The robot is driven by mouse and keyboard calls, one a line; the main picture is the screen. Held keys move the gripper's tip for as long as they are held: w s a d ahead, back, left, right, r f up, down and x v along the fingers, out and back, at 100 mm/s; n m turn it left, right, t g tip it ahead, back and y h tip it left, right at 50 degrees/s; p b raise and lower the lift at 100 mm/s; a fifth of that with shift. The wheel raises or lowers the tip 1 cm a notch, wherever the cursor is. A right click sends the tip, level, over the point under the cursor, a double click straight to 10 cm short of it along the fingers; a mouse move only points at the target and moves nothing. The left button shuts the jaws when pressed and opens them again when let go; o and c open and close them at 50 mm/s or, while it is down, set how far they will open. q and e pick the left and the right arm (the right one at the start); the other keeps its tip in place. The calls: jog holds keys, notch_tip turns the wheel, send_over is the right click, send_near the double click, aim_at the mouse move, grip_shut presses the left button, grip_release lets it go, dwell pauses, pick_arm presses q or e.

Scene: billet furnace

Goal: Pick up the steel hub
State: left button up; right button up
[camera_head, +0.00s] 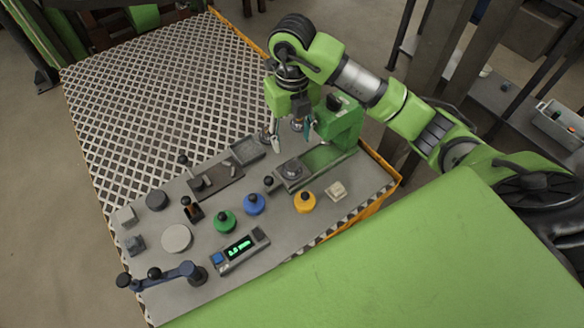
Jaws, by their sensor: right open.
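A grey round stepped metal piece (292,170), which looks like the steel hub, sits on the base plate of the small green press (341,126). My right gripper (291,142) hangs fingers-down just behind and above this piece, beside the press head. Its fingers are apart, and I see nothing held between them. My left gripper is not in view.
The grey bench top holds a shallow tray (248,150), green (225,222), blue (254,204) and orange (305,202) knobbed pieces, a pale disc (176,238), a lit display (239,248) and a blue lever arm (165,275). The perforated table area (160,90) behind is clear.

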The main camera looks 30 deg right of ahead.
send_over(293, 166)
jog(key=f, duration=0.2)
jog(key=w+f, duration=0.1)
jog(key=f, duration=0.1)
jog(key=shift+d+f+p, duration=0.15)
jog(key=shift+f+p, duration=0.15)
jog(key=f, duration=0.1)
jog(key=f+p, duration=0.1)
jog(key=f, duration=0.1)
jog(key=s+f+p, duration=0.1)
jog(key=shift+a+f, duration=0.25)
jog(key=shift+f, duration=0.4)
grip_shut()
